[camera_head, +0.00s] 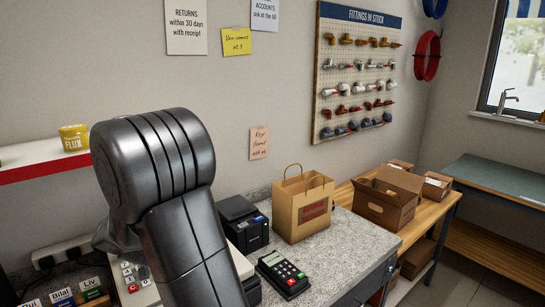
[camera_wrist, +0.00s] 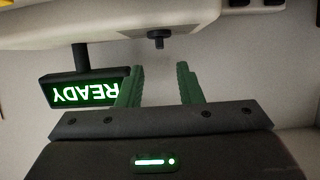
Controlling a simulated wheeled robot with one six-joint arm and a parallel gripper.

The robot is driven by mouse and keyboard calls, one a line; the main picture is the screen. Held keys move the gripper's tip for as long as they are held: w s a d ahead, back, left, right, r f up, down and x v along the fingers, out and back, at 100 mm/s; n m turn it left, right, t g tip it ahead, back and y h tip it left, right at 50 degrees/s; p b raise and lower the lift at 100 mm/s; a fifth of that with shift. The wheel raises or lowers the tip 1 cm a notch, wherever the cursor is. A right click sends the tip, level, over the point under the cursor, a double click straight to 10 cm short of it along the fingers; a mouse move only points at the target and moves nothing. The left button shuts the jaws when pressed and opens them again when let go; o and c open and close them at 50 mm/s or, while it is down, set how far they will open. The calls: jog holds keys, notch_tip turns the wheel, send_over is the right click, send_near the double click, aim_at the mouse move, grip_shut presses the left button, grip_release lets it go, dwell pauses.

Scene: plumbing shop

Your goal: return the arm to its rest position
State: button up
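My arm (camera_head: 180,200) rises through the left middle of the head view, its dark links bent over at the top. The arm hides part of the counter and till behind it. My gripper (camera_wrist: 160,78) shows only in the wrist view. Its two green fingers are apart with nothing between them, so it is open and empty. A pale housing (camera_wrist: 110,25) with a small dark knob (camera_wrist: 158,39) lies beyond the fingertips. A dark display reading READY (camera_wrist: 85,92), upside down, is left of the fingers, and the left finger overlaps its edge.
The counter (camera_head: 345,235) holds a card reader (camera_head: 283,274), a black printer (camera_head: 242,222) and a paper bag (camera_head: 302,205). Open cardboard boxes (camera_head: 386,197) stand on a wooden bench beyond. A red-edged shelf (camera_head: 40,165) with a yellow tin (camera_head: 74,138) is left of my arm.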

jog(key=x, duration=0.8)
jog(key=shift+p, duration=0.3)
jog(key=v, duration=1.3)
jog(key=x, duration=1.3)
jog(key=shift+w+f, duration=0.1)
jog(key=shift+f, duration=0.05)
jog(key=shift+a+f+b, duration=0.15)
jog(key=shift+f+b, duration=0.05)
jog(key=shift+b, duration=0.65)
jog(key=shift+r+b, duration=0.1)
jog(key=shift+b, duration=0.75)
jog(key=shift+n+g+y+b, duration=0.3)
jog(key=shift+n+b, duration=0.1)
jog(key=shift+b, duration=0.45)
